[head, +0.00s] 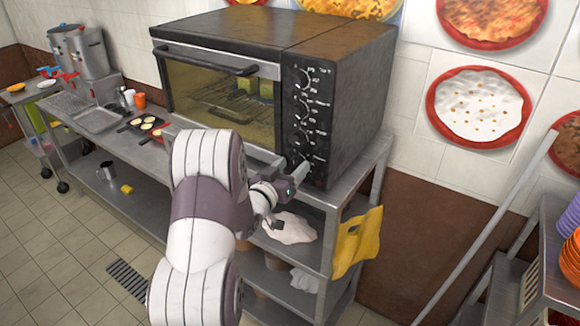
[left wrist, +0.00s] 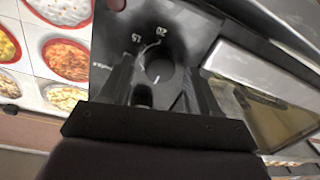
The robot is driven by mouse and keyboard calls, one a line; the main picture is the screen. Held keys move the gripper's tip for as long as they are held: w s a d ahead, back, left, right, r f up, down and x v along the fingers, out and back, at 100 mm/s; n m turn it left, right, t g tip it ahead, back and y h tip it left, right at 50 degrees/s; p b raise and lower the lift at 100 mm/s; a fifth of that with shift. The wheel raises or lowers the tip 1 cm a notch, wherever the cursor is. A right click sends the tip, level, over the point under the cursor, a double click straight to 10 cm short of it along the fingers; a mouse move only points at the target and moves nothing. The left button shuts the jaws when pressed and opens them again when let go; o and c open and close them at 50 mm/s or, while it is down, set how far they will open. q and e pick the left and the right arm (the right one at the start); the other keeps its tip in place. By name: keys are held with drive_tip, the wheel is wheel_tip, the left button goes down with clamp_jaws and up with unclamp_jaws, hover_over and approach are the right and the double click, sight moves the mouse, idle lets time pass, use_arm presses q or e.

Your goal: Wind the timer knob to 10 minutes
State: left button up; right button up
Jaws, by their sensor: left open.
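The black oven (head: 345,90) stands on the steel counter, with a column of dark knobs on its right front panel. My left gripper (head: 288,170) is at the lowest knob, the timer knob (head: 297,161), partly hidden by the gripper in the head view. In the left wrist view the timer knob (left wrist: 160,70) is a round dark dial with a white mark, and the numbers 15 and 20 are printed beside it. My open left gripper (left wrist: 160,78) has one finger on each side of the knob. Whether the fingers touch it is unclear. My right gripper is not in view.
The oven's glass door (head: 215,95) is closed, with its handle (head: 205,58) across the top. A yellow cloth (head: 357,240) hangs at the counter's right end. Pans (head: 147,124) and steel pots (head: 90,52) stand to the left.

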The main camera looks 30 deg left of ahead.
use_arm(q)
drive_tip(key=c, duration=1)
drive_tip(key=shift+f+m+b, duration=0.2)
drive_tip(key=shift+m+b, duration=0.2)
drive_tip(key=shift+b, duration=0.4)
drive_tip(key=shift+c, duration=0.2)
drive_tip(key=m+b, duration=0.7)
drive_tip(key=b, duration=0.3)
drive_tip(key=m+b, duration=0.6)
drive_tip(key=b, duration=0.4)
drive_tip(key=shift+d+f+m+t+h+b, duration=0.1)
drive_tip(key=shift+f+m+t+h+b, duration=0.1)
drive_tip(key=shift+m+t+h+b, duration=0.15)
drive_tip(key=shift+r+m+b, duration=0.2)
drive_tip(key=shift+m+b, duration=0.85)
drive_tip(key=shift+m, duration=0.1)
drive_tip(key=o, duration=1)
